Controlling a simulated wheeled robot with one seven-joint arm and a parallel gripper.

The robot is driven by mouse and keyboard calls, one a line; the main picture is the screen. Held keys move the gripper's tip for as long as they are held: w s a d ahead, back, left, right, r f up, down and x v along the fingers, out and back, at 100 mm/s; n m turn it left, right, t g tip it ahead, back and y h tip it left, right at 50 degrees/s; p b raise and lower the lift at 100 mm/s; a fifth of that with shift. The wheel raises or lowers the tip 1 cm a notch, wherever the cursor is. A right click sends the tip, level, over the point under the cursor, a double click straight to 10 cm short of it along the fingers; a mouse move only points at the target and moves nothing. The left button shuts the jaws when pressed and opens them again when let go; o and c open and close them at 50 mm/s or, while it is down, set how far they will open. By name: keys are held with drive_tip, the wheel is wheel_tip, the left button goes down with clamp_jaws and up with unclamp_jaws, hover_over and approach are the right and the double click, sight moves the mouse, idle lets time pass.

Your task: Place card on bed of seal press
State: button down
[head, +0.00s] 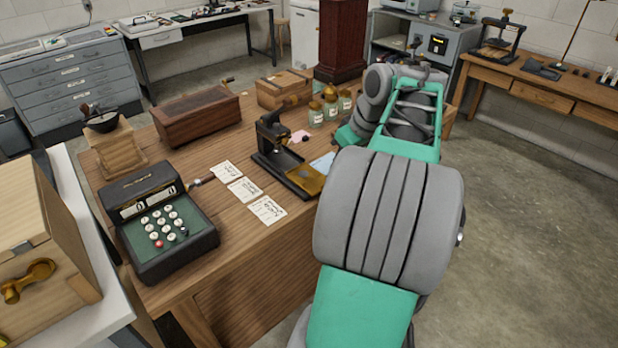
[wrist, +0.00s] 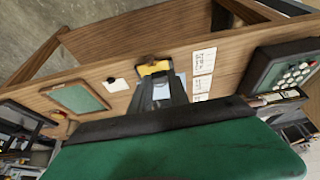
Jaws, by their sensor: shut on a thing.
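The seal press (head: 272,143) stands on the wooden desk, black, with its brass bed (head: 306,180) toward the near edge. The bed also shows in the wrist view (wrist: 154,68). A pale blue card (head: 322,162) shows just right of the bed, partly hidden by my arm; its pale edge shows beside my fingers in the wrist view (wrist: 184,80). My gripper (wrist: 163,84) is shut on this card, close to the press; the arm hides it in the head view. The exact gap between card and bed is unclear.
Several white written cards (head: 243,189) lie left of the press, near a black adding machine (head: 160,222). Jars (head: 330,108) and wooden boxes (head: 197,112) stand behind. In the wrist view, a green framed panel (wrist: 76,98) lies left of the press.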

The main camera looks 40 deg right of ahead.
drive_tip(key=w+d+f+p, duration=0.1)
drive_tip(key=w+f, duration=0.3)
drive_tip(key=w, duration=0.5)
hover_over(309, 178)
drive_tip(key=s, duration=0.1)
wheel_tip(309, 178, down, 6)
drive_tip(key=shift+s+f+p, duration=0.1)
drive_tip(key=shift+p, duration=0.2)
wheel_tip(309, 178, down, 3)
drive_tip(key=shift+r, duration=0.15)
drive_tip(key=shift+s, duration=0.1)
